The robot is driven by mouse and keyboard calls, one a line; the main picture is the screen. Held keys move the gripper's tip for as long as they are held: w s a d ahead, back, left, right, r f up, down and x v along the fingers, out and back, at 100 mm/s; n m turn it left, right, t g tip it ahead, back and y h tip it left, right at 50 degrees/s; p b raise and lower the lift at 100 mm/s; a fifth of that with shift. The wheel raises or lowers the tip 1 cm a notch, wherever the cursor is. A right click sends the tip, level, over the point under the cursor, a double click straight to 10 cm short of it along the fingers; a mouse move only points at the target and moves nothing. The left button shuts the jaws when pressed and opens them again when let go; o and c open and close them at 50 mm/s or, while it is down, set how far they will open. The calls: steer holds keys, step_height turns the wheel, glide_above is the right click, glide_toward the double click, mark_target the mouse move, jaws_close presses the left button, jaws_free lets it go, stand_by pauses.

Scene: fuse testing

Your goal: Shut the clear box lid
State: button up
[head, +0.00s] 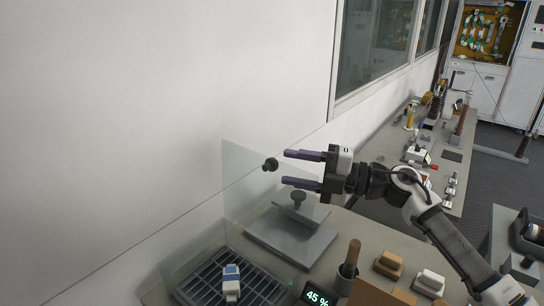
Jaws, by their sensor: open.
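The clear box lid (242,172) stands raised as a transparent panel at the centre left in the head view. A black knob (270,164) shows at its right side. My gripper (284,168) is open, with two purple fingers pointing left. Its fingertips are just right of the knob, one above and one below its level in the picture. I cannot tell whether they touch it. The fingers hold nothing. The box's lower walls are hard to make out.
A grey slotted tray (262,287) with a blue-and-white fuse (231,283) lies below the lid. The wall is close on the left.

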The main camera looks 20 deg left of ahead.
mark_target(272, 165)
steer(key=a+p, duration=0.1)
steer(key=a, duration=0.4)
steer(key=shift+a, duration=0.15)
jaws_close()
